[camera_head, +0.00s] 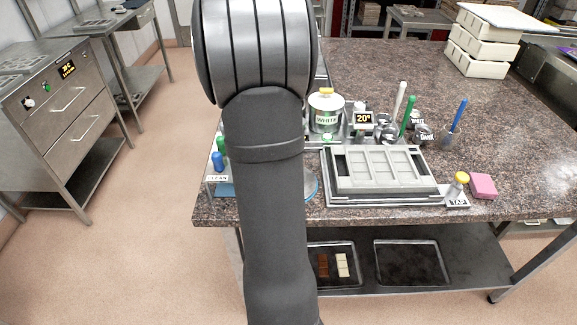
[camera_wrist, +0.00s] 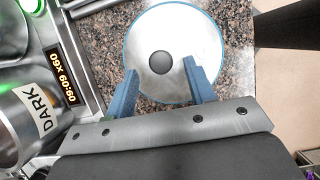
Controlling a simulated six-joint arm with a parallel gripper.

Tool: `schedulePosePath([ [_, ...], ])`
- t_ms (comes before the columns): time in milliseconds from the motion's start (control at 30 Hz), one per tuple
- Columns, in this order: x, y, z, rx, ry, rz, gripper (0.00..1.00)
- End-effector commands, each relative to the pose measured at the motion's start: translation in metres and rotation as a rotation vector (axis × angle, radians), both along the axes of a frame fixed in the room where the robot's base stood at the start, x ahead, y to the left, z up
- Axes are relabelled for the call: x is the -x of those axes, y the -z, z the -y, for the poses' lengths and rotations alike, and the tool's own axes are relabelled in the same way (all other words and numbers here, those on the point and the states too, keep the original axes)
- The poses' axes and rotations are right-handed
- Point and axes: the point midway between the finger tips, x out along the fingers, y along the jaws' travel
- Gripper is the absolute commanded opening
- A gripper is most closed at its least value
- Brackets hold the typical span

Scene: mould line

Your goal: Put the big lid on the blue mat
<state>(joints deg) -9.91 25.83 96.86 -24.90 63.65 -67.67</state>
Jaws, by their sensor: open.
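The big lid (camera_wrist: 150,32) is a round silver disc with a black knob (camera_wrist: 160,63). A thin blue rim shows around it in the wrist view, seemingly the blue mat (camera_wrist: 222,50) beneath it. In the head view, the right edge of the lid (camera_head: 309,180) and the mat (camera_head: 314,192) show beside my arm, which hides the rest. My gripper (camera_wrist: 161,66) is open and empty, with a blue finger on either side of the knob in the picture. I cannot tell whether the fingers touch the lid. The head view hides my gripper behind my arm.
In the wrist view, a pot labelled DARK (camera_wrist: 22,122) and a display panel (camera_wrist: 66,77) stand close on the left. In the head view, a grey mould in a frame (camera_head: 385,168), a WHITE pot (camera_head: 326,112) and a yellow-topped tool (camera_head: 458,185) share the granite counter.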

Motion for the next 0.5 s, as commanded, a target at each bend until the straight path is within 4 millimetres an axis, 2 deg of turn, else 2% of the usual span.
schedulePosePath([
  [100, -0.001, -0.026, -0.011, -0.002, -0.001, 0.006, 0.50],
  [300, 0.000, -0.063, -0.026, -0.001, -0.001, 0.003, 0.50],
  [500, 0.000, -0.084, -0.035, -0.001, 0.000, 0.001, 0.50],
])
